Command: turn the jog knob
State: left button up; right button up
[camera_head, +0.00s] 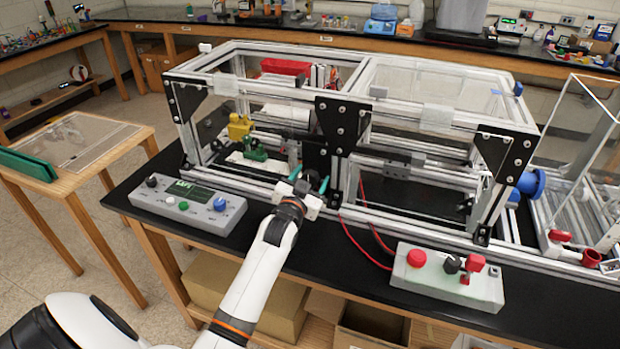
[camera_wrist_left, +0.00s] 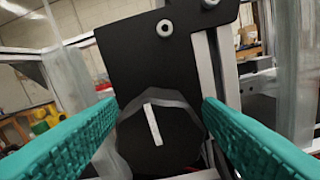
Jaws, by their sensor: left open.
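The jog knob (camera_wrist_left: 180,130) is a dark, many-sided knob with a white pointer line in the left wrist view. The line is nearly upright, its top leaning slightly left. The knob sits low on a black plate (camera_wrist_left: 130,60). My left gripper (camera_wrist_left: 161,106) is open, with one green ribbed finger on each side of the knob; I cannot tell whether they touch it. In the head view the left gripper (camera_head: 310,179) is at the front middle post of the frame, and I cannot make out the knob clearly there. My right gripper is not in view.
The aluminium extrusion frame (camera_head: 420,200) stands on the black bench (camera_head: 560,318). A grey control box (camera_head: 172,207) lies left of my left arm. A box with a red button (camera_head: 417,258) and red cables lies to the right. A yellow part (camera_head: 239,127) is inside the frame.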

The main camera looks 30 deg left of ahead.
pick_arm(q)
jog(key=c, duration=1)
jog(key=shift+o, duration=0.2)
jog(key=shift+n, duration=0.3)
jog(key=shift+r+n+p, duration=0.1)
jog(key=shift+n+p, duration=0.55)
jog(key=shift+n, duration=0.55)
jog(key=shift+n+p, duration=0.6)
jog(key=shift+n, duration=1.2)
jog(key=o, duration=1)
jog(key=shift+c, duration=0.2)
